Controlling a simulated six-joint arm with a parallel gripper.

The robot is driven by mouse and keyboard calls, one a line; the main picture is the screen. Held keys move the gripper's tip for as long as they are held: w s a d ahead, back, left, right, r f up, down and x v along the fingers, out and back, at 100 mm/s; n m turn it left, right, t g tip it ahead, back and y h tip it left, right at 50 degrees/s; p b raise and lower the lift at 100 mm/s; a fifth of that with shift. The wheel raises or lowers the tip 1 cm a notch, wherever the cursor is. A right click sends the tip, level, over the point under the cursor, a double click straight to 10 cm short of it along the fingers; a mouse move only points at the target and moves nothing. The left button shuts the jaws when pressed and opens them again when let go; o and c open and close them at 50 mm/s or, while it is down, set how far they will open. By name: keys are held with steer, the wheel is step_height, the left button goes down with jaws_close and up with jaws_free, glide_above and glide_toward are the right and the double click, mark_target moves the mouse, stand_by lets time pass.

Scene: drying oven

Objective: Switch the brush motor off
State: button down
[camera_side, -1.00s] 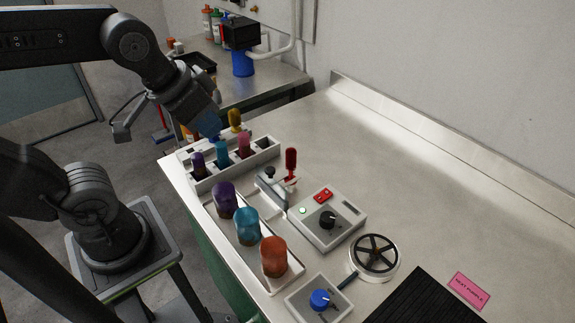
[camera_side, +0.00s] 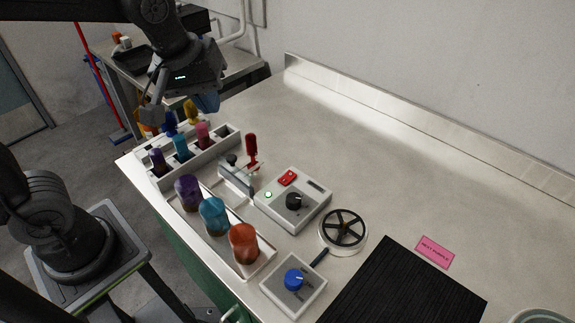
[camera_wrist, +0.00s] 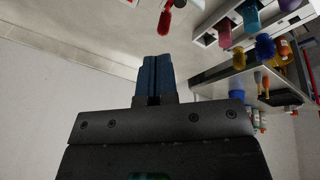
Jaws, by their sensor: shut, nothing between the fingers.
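A grey control box (camera_side: 292,200) stands on the bench in the side view. A second, white box (camera_side: 293,287) with a blue knob (camera_side: 294,279) stands nearer the camera. I cannot tell from labels which box runs the brush motor. My gripper (camera_side: 207,102) is above the far end of the bottle rack, well apart from both boxes. In the wrist view its blue fingers (camera_wrist: 155,78) are together and empty.
A spoked wheel (camera_side: 343,229), a black mat (camera_side: 405,290) and a pink label (camera_side: 435,252) lie to the right.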

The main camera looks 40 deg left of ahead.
steer(key=w+d+f+n+g, duration=0.1)
steer(key=w+d+f+n, duration=0.2)
steer(key=w+n, duration=0.3)
steer(key=n+g, duration=0.1)
steer(key=n, duration=0.3)
glide_above(290, 175)
steer(key=s, duration=0.2)
step_height(290, 175, down, 4)
steer(key=shift+w+f, duration=0.15)
steer(key=f, duration=0.4)
steer(key=w+f, duration=0.1)
steer(key=f, duration=0.9)
steer(key=shift+w, duration=0.3)
steer(key=shift+f, duration=0.2)
steer(key=shift+a, duration=0.1)
